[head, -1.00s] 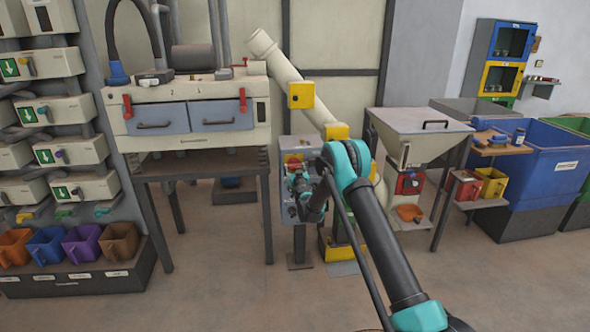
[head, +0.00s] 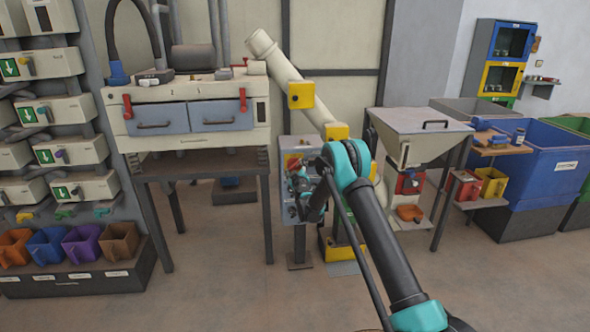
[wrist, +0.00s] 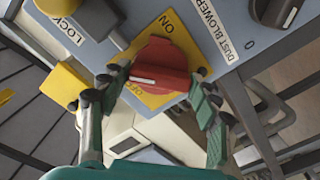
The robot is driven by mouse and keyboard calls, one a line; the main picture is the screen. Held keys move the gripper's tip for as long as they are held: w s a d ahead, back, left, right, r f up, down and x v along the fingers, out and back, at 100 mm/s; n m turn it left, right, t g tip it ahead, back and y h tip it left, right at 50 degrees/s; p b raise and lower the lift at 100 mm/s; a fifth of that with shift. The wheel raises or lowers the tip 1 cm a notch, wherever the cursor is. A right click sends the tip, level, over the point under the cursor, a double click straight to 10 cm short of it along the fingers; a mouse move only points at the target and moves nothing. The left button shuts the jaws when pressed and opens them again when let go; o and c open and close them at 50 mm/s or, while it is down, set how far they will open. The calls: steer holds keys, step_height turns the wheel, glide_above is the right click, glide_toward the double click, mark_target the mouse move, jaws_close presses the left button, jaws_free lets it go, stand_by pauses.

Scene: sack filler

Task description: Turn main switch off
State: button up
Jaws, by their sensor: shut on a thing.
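The main switch (wrist: 160,66) is a red rotary knob on a yellow plate (wrist: 178,30) marked ON and OFF. In the wrist view ON is at the upper right of the knob and OFF at the lower left. The white mark on the knob is at its left end, near the OFF lettering. My gripper (wrist: 154,80) has its fingers on both sides of the knob and is shut on it. In the head view my gripper (head: 300,186) is at the front of the grey control box (head: 292,212); my wrist hides the knob there.
In the wrist view a yellow part (wrist: 62,86) is close to the left finger, by the LOCK label (wrist: 68,30). A black knob (wrist: 275,12) is beside the DUST BLOWER label (wrist: 214,28).

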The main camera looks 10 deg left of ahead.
steer(key=n, duration=0.5)
steer(key=shift+n, duration=2.6)
steer(key=o, duration=1.2)
steer(key=shift+c, duration=0.2)
steer(key=shift+s, duration=0.1)
steer(key=v, duration=1.2)
